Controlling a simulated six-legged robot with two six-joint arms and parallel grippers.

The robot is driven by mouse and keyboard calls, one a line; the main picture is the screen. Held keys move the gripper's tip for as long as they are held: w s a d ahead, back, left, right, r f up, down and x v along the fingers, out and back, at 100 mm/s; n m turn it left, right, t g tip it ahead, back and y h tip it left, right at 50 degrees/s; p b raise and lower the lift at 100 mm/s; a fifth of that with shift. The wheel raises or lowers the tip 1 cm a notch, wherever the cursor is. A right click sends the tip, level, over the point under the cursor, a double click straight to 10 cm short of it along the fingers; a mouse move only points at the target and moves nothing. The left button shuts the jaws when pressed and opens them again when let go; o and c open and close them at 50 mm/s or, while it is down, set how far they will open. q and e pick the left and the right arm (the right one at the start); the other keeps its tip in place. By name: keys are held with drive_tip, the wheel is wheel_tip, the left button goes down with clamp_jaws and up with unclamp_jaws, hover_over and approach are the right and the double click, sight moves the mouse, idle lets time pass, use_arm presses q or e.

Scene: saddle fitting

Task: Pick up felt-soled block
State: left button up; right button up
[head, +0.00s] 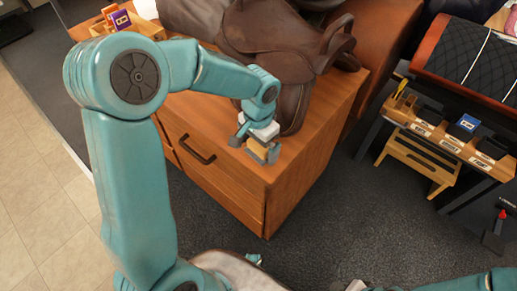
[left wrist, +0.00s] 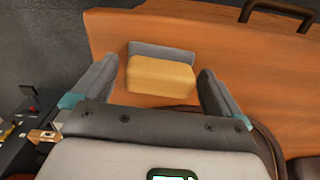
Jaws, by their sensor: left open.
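The felt-soled block (left wrist: 161,76) is a tan block with a grey layer along its far side. In the left wrist view it sits on the wooden cabinet top between the two fingers of my left gripper (left wrist: 158,66), with a gap on each side. In the head view the block (head: 257,149) shows small near the cabinet's front corner, partly hidden by my left gripper (head: 255,146), which points down over it with its jaws open.
A brown leather saddle (head: 285,60) lies on the wooden cabinet (head: 310,140) just behind the block. A small wooden holder (head: 145,25) with boxes stands at the back left. At right are a wooden tool rack (head: 450,142), a small step stool (head: 420,160) and a quilted black pad (head: 470,60).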

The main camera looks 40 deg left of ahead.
use_arm(q)
drive_tip(key=c, duration=1)
drive_tip(key=shift+r, duration=0.1)
wheel_tip(320, 180, up, 20)
drive_tip(key=p, duration=0.3)
